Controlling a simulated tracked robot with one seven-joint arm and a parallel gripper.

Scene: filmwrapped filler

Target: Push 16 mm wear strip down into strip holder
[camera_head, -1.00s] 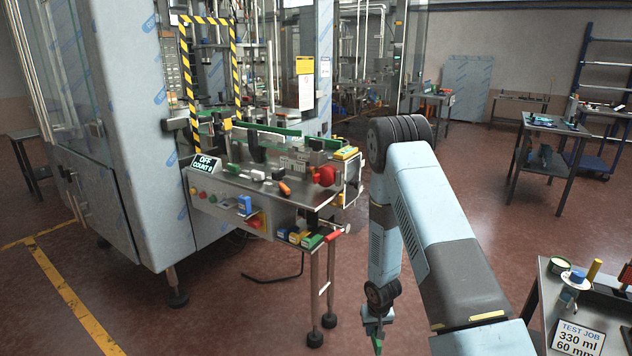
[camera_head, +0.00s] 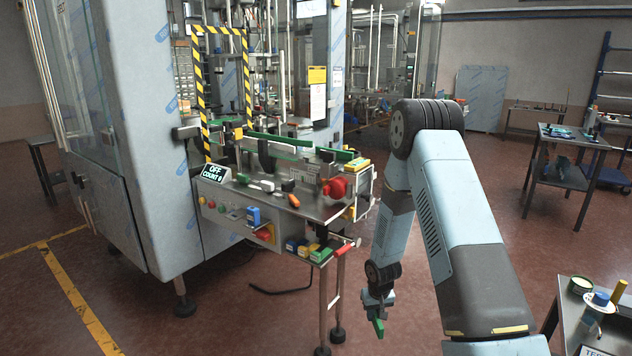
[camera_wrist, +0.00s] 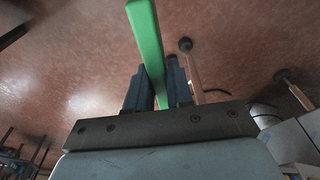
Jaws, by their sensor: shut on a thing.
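My gripper (camera_head: 377,298) hangs in the air to the right of the machine's front table legs, above the red-brown floor. It is shut on a green strip (camera_head: 378,327), which sticks out below the fingers. A long green rail (camera_head: 280,141) runs along the machine table. I cannot make out which part is the strip holder, nor read the strip's size.
Coloured blocks lie on a low shelf (camera_head: 335,251). A side table (camera_head: 568,318) with a tin and bottle stands at lower right. Open floor lies between.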

